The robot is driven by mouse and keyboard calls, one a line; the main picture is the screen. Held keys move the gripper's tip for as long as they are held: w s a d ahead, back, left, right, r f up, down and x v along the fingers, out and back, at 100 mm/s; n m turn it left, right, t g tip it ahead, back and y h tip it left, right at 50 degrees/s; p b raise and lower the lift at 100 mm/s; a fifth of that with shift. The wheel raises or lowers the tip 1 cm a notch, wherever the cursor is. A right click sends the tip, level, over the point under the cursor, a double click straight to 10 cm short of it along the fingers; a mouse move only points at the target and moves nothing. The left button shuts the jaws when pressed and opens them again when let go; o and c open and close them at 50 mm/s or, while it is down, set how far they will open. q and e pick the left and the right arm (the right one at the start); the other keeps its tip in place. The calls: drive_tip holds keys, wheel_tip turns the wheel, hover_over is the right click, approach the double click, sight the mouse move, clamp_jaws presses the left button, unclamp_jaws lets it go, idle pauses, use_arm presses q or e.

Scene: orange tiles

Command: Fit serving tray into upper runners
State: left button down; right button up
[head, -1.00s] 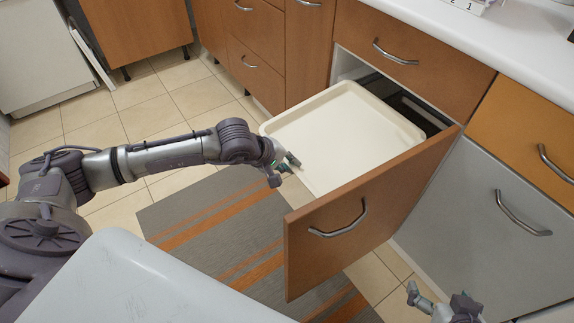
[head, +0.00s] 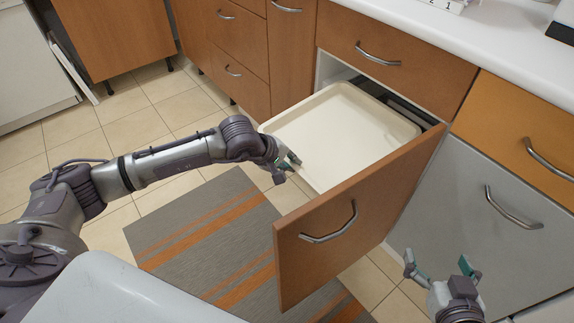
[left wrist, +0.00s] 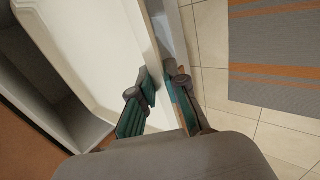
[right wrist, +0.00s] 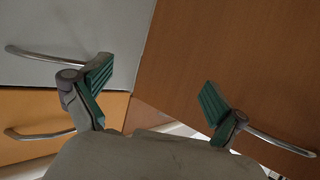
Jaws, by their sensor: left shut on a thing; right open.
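The cream serving tray (head: 340,135) lies flat at the top of the pulled-out drawer, whose wooden front (head: 335,225) faces me. My left gripper (head: 290,162) is shut on the tray's left rim. In the left wrist view the tray (left wrist: 95,60) fills the left side, with the rim between the fingers (left wrist: 165,95). The upper runners are hidden from view. My right gripper (head: 440,268) is open and empty, low in front of the cabinets. In the right wrist view its fingers (right wrist: 155,95) are spread before the wooden front (right wrist: 240,60).
A drawer (head: 395,55) above is shut, under a white worktop (head: 480,40). A grey cabinet front (head: 490,190) stands right of the open drawer. A striped rug (head: 205,235) lies on the tiled floor (head: 130,115).

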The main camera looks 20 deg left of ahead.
sight(325, 146)
use_arm(q)
drive_tip(key=shift+w+d+b, duration=0.3)
drive_tip(key=shift+w+d, duration=0.1)
drive_tip(key=shift+w, duration=0.25)
drive_tip(key=shift+w+d+b, duration=0.25)
drive_tip(key=shift+w+d, duration=0.1)
drive_tip(key=shift+w, duration=0.25)
drive_tip(key=shift+w+d+b, duration=0.3)
drive_tip(key=shift+w+d, duration=0.05)
drive_tip(key=shift+w, duration=0.2)
drive_tip(key=shift+w+d, duration=0.3)
drive_tip(key=shift+w, duration=0.25)
drive_tip(key=shift+w+d+b, duration=0.35)
drive_tip(key=shift+w+b, duration=0.2)
drive_tip(key=shift+w+d+b, duration=0.3)
drive_tip(key=shift+w, duration=0.25)
drive_tip(key=shift+w+d+b, duration=0.3)
drive_tip(key=shift+w, duration=0.2)
drive_tip(key=shift+w+d, duration=0.35)
drive_tip(key=shift+w, duration=0.25)
use_arm(e)
wheel_tip(325, 146, up, 18)
drive_tip(key=s+a+t+y, duration=0.1)
drive_tip(key=t+y, duration=0.3)
drive_tip(key=t, duration=0.8)
drive_tip(key=shift+s+a+f, duration=0.25)
drive_tip(key=shift+a, duration=0.35)
use_arm(q)
drive_tip(key=shift+b, duration=0.3)
